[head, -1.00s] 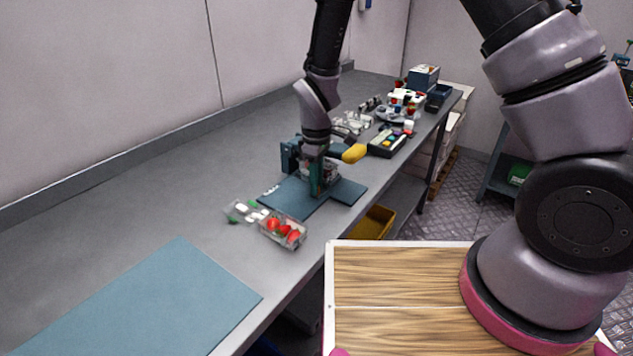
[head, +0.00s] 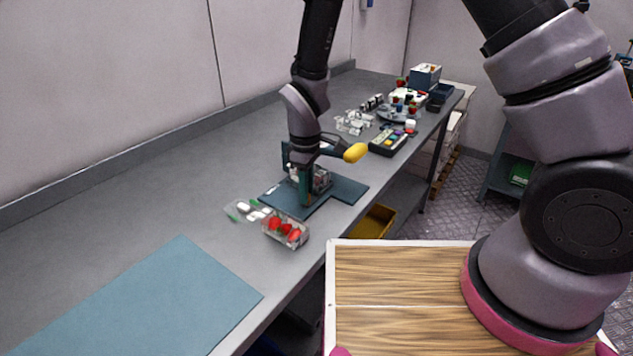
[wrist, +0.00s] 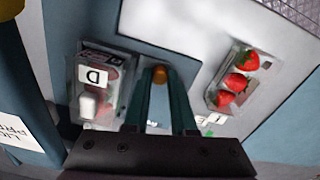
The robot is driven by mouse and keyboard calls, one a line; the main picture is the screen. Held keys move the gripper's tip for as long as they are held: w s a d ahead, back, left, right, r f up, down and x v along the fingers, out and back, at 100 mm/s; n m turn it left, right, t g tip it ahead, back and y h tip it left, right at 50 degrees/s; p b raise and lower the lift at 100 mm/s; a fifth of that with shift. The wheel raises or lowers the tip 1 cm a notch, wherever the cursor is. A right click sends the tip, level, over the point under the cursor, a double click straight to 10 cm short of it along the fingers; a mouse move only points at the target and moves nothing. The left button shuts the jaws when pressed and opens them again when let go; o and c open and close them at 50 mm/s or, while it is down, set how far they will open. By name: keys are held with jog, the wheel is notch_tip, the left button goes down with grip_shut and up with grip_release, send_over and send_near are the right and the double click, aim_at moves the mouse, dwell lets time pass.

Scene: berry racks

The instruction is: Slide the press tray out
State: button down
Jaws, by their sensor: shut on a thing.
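The teal press (head: 286,156) stands on the bench with its yellow lever handle (head: 355,152) sticking out to the right. The handle's end also shows in the wrist view (wrist: 10,8). My gripper (head: 305,200) points down at the front of the press. In the wrist view my gripper (wrist: 160,84) is shut on a small orange-brown knob (wrist: 160,73). A clear lidded punnet (wrist: 95,92) with a "D" label sits beside my fingers. It shows in the head view behind my gripper (head: 322,178). The press tray's outline is hard to separate from the teal base (head: 348,190).
An open punnet of strawberries (head: 286,231) stands near the bench's front edge, with clear lids (head: 247,210) beside it. A blue mat (head: 140,300) covers the near bench. Containers and a colour-block tray (head: 388,142) stand farther back. Free bench lies left of the press.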

jog(key=s+a, duration=0.1)
jog(key=s, duration=0.1)
jog(key=s+a, duration=0.1)
jog(key=s, duration=0.1)
jog(key=shift+a, duration=0.3)
jog(key=c, duration=1)
grip_release()
jog(key=shift+s+a, duration=0.1)
jog(key=shift+r, duration=0.25)
notch_tip(320, 180, up, 10)
jog(key=shift+r, duration=0.15)
